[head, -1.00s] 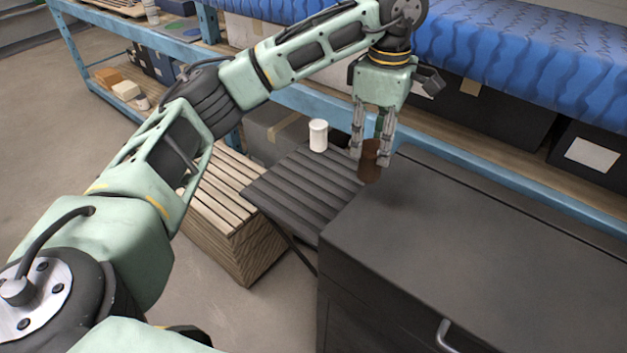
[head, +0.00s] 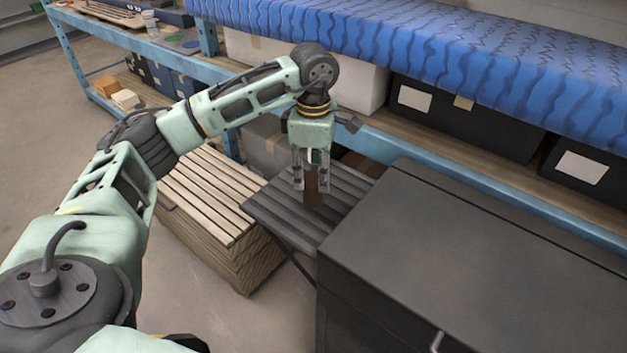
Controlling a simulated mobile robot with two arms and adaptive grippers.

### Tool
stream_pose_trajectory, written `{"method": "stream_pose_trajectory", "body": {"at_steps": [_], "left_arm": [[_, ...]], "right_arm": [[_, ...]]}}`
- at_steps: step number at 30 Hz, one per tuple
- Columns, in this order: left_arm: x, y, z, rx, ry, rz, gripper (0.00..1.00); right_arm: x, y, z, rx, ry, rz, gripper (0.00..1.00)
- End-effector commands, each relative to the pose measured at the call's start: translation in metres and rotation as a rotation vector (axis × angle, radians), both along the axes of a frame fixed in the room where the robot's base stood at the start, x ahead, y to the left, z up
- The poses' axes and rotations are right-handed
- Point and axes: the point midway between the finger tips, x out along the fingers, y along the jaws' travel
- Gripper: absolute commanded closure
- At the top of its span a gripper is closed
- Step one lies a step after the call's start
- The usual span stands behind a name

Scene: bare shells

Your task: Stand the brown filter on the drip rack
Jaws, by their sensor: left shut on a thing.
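The brown filter (head: 313,194) is a dark brown cylinder, held upright between the fingers of my left gripper (head: 311,182). The gripper points down and is shut on it. The drip rack (head: 275,213) is a dark slatted surface on thin legs beside the dark cabinet. The filter's lower end shows over the rack's slats; I cannot tell whether it touches them. The fingers cover part of the filter. My right gripper is not in view.
The dark cabinet (head: 450,255) stands right of the rack with a bare top. A slatted wooden crate (head: 205,195) is at the left. Behind are a blue-framed shelf (head: 390,150) with dark boxes (head: 465,120) and a blue cover (head: 420,45).

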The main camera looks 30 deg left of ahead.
Motion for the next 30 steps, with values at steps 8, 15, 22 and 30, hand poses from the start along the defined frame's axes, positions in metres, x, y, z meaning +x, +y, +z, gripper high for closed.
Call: {"method": "stream_pose_trajectory", "body": {"at_steps": [8, 15, 22, 30], "left_arm": [[-0.001, 0.000, -0.035, -0.001, 0.004, -0.001, 1.00], [0.000, 0.000, -0.038, 0.000, 0.002, -0.001, 1.00], [-0.001, 0.000, -0.041, 0.000, 0.002, -0.001, 0.61], [-0.001, 0.000, -0.041, 0.000, 0.002, -0.001, 0.49]], "right_arm": [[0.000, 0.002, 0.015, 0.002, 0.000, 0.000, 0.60], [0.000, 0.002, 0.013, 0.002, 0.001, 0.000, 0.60], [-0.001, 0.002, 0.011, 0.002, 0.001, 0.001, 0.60], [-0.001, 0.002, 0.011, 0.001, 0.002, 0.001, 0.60]]}}
